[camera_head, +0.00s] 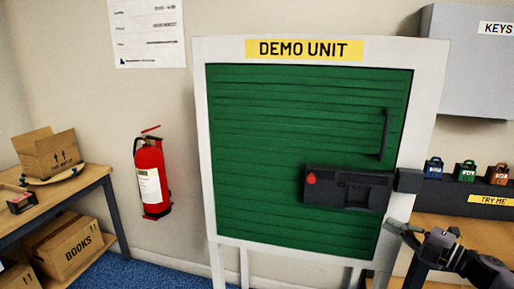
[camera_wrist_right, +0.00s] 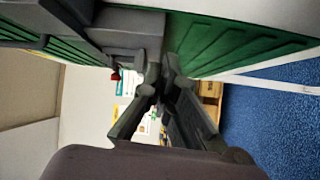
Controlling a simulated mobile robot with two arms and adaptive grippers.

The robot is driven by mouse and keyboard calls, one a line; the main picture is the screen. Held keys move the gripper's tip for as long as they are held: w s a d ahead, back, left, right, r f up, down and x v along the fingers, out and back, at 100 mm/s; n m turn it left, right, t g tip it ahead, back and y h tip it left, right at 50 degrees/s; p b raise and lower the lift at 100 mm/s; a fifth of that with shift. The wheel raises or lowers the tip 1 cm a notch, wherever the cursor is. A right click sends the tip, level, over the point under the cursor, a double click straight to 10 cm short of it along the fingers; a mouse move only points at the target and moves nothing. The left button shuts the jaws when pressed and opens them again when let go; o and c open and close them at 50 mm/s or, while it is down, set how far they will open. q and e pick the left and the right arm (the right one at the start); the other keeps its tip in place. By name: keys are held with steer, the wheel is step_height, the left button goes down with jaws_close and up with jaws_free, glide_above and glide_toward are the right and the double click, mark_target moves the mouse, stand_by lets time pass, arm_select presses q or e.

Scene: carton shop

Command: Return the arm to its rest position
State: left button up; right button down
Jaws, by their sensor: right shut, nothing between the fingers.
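My right gripper (camera_head: 408,232) is at the lower right of the green door in the head view, just below the dark lock bar. It is shut with nothing in it. In the right wrist view its fingers (camera_wrist_right: 162,80) meet close to the dark block of the lock; I cannot tell whether they touch it. The green door (camera_head: 270,130) of the demo unit is closed in its white frame (camera_head: 201,150). The dark lock (camera_head: 345,188) with a red mark lies across the door's right side. My left gripper is not in view.
A red fire extinguisher (camera_head: 151,178) hangs on the wall. A wooden table (camera_head: 65,190) with cartons stands at the left. Blue floor shows below.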

steer(key=a+f+m+t+h, duration=0.2)
steer(key=a+f+m+h, duration=0.3)
steer(key=a+f+m, duration=0.3)
steer(key=s+a+f+m+g+h, duration=0.2)
steer(key=s+a+f+m+h, duration=0.2)
steer(key=s+a+f+m, duration=0.35)
steer(key=s+a+f+m+g+h, duration=0.1)
steer(key=s+f+m+g, duration=0.2)
steer(key=s, duration=0.7)
steer(key=s+a+f+m+g, duration=0.15)
steer(key=s+g, duration=0.25)
steer(key=s, duration=0.7)
steer(key=s+a+f+m+g+h, duration=0.15)
steer(key=s+f+g, duration=0.25)
steer(key=s, duration=0.6)
step_height(320, 180, down, 25)
steer(key=s+g+p, duration=0.1)
steer(key=p, duration=0.1)
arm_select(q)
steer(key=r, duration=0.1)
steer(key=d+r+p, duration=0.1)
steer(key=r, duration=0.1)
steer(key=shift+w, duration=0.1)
arm_select(e)
steer(key=s+d+f+g, duration=0.1)
steer(key=s+d+f, duration=0.2)
steer(key=s+f, duration=1.1)
steer(key=s, duration=0.2)
steer(key=shift+s+g, duration=0.3)
